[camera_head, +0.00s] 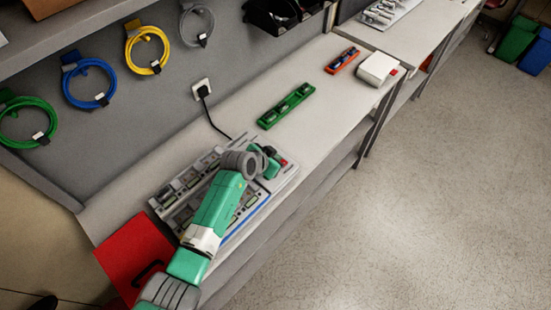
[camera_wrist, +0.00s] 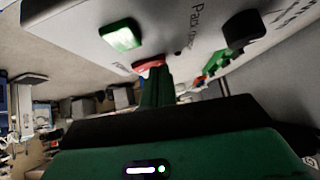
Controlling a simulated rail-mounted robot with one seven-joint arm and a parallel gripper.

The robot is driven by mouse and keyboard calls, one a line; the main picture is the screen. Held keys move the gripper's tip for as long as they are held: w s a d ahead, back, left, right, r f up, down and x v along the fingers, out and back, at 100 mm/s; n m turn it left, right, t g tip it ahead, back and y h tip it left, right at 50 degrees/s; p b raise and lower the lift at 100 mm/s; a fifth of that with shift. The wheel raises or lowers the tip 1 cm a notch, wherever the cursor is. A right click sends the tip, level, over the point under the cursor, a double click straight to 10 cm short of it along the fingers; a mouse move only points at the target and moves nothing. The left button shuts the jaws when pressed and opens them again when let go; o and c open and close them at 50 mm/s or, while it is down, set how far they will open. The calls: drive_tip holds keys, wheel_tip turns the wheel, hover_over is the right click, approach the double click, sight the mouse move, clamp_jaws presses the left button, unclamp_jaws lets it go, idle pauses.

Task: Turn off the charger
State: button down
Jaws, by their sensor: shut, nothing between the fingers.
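The charger (camera_head: 282,182) is a pale grey unit with rows of slots, lying on the bench in the head view, partly hidden under my arm. A small red button (camera_head: 283,162) shows at its right end. In the wrist view, the charger's pale face (camera_wrist: 185,22) fills the top, with a green square button (camera_wrist: 120,35), a red button (camera_wrist: 149,64) and a black part (camera_wrist: 243,30). My gripper (camera_wrist: 156,80) is shut and empty, its green fingers right by the red button. I cannot tell whether they touch it. The gripper also shows over the charger's right end (camera_head: 270,162).
A black plug (camera_head: 203,91) sits in the wall socket, its cable running down toward the charger. A green holder (camera_head: 286,106), an orange holder (camera_head: 342,60) and a white box (camera_head: 378,68) stand farther along the bench. A red case (camera_head: 130,255) lies at the lower left.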

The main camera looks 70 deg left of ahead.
drive_tip(key=shift+f+p, duration=0.2)
drive_tip(key=shift+p, duration=0.25)
drive_tip(key=shift+w+d+r+p, duration=0.15)
drive_tip(key=shift+w+d+p, duration=0.15)
drive_tip(key=shift+d+p, duration=0.4)
drive_tip(key=r+p, duration=0.2)
drive_tip(key=r, duration=0.1)
drive_tip(key=r+p, duration=0.1)
drive_tip(key=p, duration=0.1)
drive_tip(key=shift+w+d+r, duration=0.15)
drive_tip(key=shift+d+r, duration=0.15)
drive_tip(key=shift+r, duration=0.1)
drive_tip(key=v, duration=0.9)
drive_tip(key=shift+s+d, duration=0.25)
drive_tip(key=shift+s, duration=0.05)
drive_tip(key=shift+f, duration=0.1)
